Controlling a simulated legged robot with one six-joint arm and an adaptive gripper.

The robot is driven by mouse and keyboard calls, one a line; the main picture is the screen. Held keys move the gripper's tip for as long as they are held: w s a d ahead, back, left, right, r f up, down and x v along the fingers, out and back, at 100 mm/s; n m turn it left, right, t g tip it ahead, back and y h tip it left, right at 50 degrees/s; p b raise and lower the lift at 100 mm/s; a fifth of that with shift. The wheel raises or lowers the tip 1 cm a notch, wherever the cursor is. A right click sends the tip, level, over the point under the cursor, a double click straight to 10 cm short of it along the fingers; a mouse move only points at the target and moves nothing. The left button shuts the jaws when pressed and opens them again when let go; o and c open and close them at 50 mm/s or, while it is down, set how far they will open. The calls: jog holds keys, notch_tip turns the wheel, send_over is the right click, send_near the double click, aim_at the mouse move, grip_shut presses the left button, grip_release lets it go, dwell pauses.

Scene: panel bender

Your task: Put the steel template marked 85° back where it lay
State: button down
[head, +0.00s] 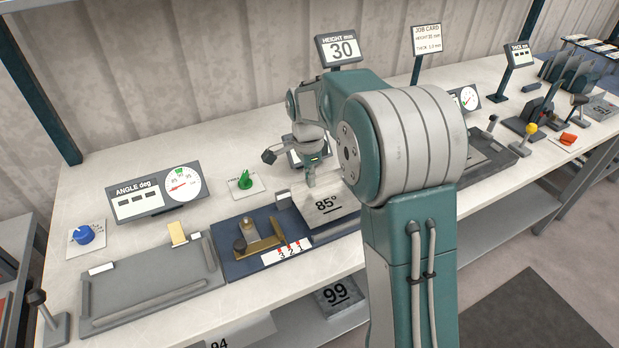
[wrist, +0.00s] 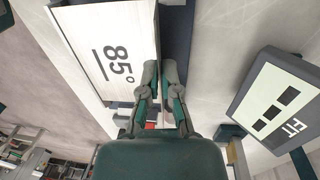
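The steel template marked 85° (head: 338,198) is a pale plate with black figures, in front of my arm near the middle of the bench. My gripper (head: 310,180) is at its upper edge. In the wrist view the template (wrist: 85,45) fills the upper left, and my gripper (wrist: 160,75) has its two fingertips close together at the plate's edge, one over its face. They appear shut on it. The template is over or beside the dark blue bed (head: 225,266); whether it touches the bed is hidden. My arm hides the bench to its right.
The angle display (head: 154,197), blue knob (head: 84,235) and grey tray (head: 150,283) are at the left. A green knob (head: 245,181) and brass piece (head: 262,245) are closer. Plates marked 99 (head: 338,296) and 94 (head: 245,333) lie on the lower shelf. Levers stand at the right.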

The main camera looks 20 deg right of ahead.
jog(key=shift+f, duration=1.4)
dwell(0.4)
jog(key=c, duration=0.7)
grip_release()
jog(key=r, duration=0.4)
jog(key=w+r, duration=0.1)
jog(key=r, duration=0.6)
jog(key=shift+w+a+r, duration=0.15)
jog(key=shift+r, duration=0.25)
